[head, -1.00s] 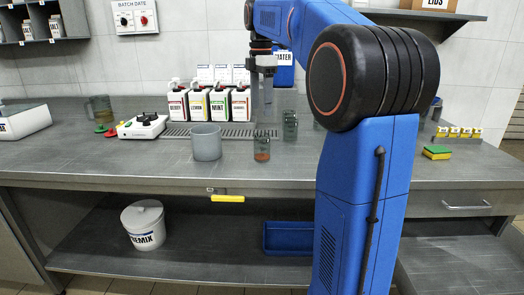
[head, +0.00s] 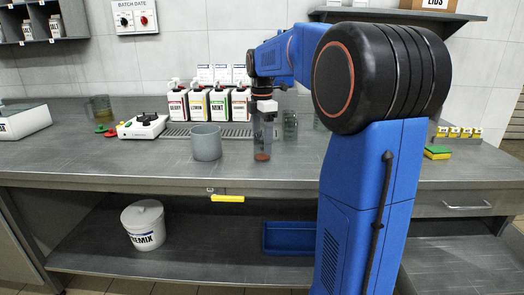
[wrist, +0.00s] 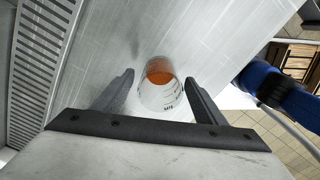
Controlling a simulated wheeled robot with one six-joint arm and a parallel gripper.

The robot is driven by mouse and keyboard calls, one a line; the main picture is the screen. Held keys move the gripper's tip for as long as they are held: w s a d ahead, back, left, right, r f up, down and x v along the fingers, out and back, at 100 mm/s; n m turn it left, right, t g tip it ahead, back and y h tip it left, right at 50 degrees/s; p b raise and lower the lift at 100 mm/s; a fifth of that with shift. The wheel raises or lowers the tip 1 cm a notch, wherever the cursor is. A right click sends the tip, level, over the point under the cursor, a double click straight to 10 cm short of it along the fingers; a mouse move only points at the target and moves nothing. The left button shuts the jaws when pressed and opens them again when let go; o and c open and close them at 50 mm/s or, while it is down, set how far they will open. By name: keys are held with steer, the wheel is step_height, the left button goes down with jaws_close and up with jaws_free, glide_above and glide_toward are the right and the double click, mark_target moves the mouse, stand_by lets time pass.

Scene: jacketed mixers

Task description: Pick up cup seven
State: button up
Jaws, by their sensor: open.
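A clear cup (head: 262,156) with a little orange-brown content at its bottom stands on the counter, right of a grey pot. In the wrist view the cup (wrist: 160,98) shows from above with printed marks on its wall; I cannot read a seven on it. My gripper (head: 263,138) points down over this cup and partly hides it. In the wrist view my gripper (wrist: 160,80) is open, with one finger on each side of the cup and visible gaps between.
The grey pot (head: 206,142) stands close on the left. Another glass cup (head: 290,124) stands behind to the right, partly near my arm. Labelled bottles (head: 198,104) line the drain grate (head: 180,131) behind. The counter's front strip (head: 110,163) is clear.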

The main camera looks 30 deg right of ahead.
steer(key=shift+f, duration=1.1)
steer(key=c, duration=1.1)
steer(key=shift+r, duration=0.1)
